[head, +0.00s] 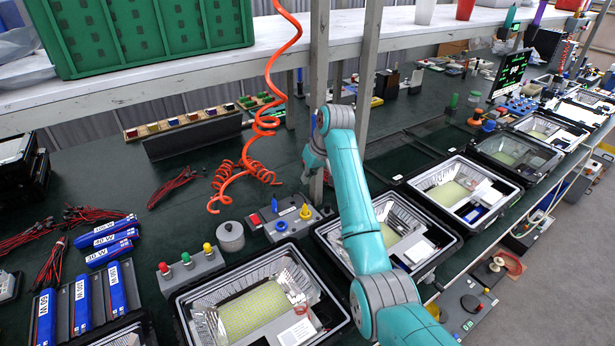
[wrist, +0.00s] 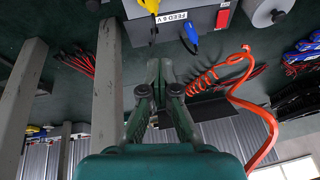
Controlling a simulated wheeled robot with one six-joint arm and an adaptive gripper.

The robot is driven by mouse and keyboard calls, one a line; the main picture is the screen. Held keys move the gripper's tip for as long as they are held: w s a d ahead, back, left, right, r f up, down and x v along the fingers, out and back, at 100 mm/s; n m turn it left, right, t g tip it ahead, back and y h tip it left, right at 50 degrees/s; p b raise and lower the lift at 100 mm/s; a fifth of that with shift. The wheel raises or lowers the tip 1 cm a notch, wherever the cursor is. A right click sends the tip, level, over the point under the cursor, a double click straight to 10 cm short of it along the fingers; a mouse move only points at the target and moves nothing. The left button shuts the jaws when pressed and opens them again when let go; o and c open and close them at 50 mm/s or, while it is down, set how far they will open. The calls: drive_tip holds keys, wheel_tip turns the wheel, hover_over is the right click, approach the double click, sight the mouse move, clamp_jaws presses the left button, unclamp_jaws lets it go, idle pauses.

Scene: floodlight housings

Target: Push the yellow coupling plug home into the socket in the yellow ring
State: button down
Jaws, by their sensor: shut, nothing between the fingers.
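The yellow coupling plug (head: 305,211) stands on a grey feed box (head: 292,222) at mid-bench in the head view. In the wrist view the yellow plug (wrist: 149,5) is at the top edge, partly cut off, beside the "FEED 6 V" label. I cannot make out the yellow ring apart from the plug, nor how deep the plug sits. A blue plug (wrist: 191,27) is next to it on the box (wrist: 205,15). My gripper (wrist: 164,66) is shut and empty, apart from the plug.
A coiled orange hose (head: 262,125) hangs left of my arm; it also shows in the wrist view (wrist: 240,90). Grey posts (head: 318,60) stand close to my wrist. A button box (head: 190,268) and floodlight housings (head: 185,308) line the front of the bench.

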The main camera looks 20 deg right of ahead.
drive_tip(key=shift+n+y, duration=0.3)
drive_tip(key=c, duration=1.9)
unclamp_jaws()
drive_tip(key=o, duration=0.5)
drive_tip(key=v, duration=0.7)
drive_tip(key=shift+d+r, duration=0.15)
drive_tip(key=shift+r, duration=0.1)
